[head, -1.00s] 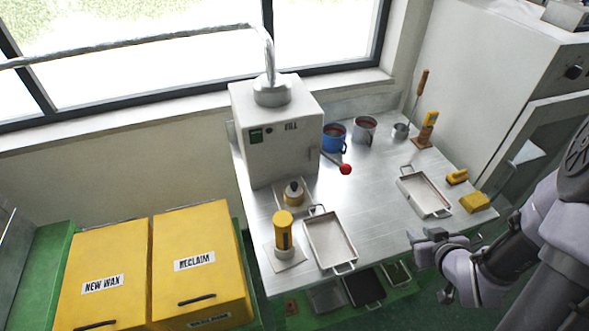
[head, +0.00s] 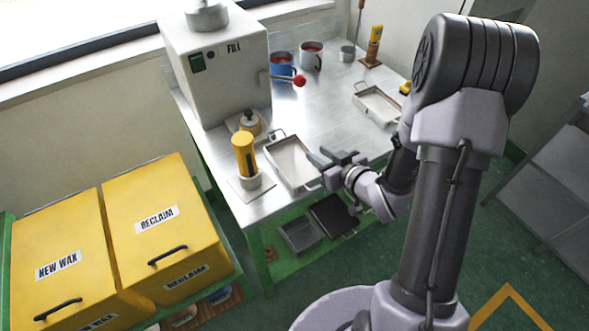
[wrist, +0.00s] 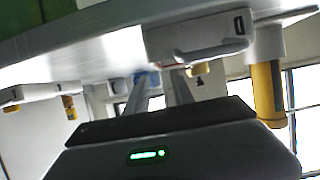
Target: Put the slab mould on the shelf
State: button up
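Two shallow metal trays with end handles lie on the steel table; I cannot tell which is the slab mould. The near tray (head: 291,162) is beside the yellow-handled tool, and the far tray (head: 379,106) is farther right, partly behind my arm. My gripper (head: 322,158) is at the near tray's right end, close to its handle; contact is unclear. In the wrist view, upside down, the near tray (wrist: 200,38) shows beyond the two fingers (wrist: 160,95), which stand apart with nothing between them.
The fill machine (head: 215,70) stands at the table's back left. A yellow-handled tool (head: 244,155) stands left of the near tray. A dark tray (head: 333,215) lies on the shelf under the table. A grey rack (head: 545,185) stands at right, with open green floor before it.

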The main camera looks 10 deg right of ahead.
aim_at(295, 161)
jog(key=b+x, duration=0.1)
jog(key=x, duration=0.1)
jog(key=f+b+x, duration=0.1)
jog(key=x, duration=0.1)
jog(key=shift+w+d+f, duration=0.1)
jog(key=shift+f, duration=0.05)
jog(key=shift+w, duration=0.3)
grip_shut()
dwell(0.9)
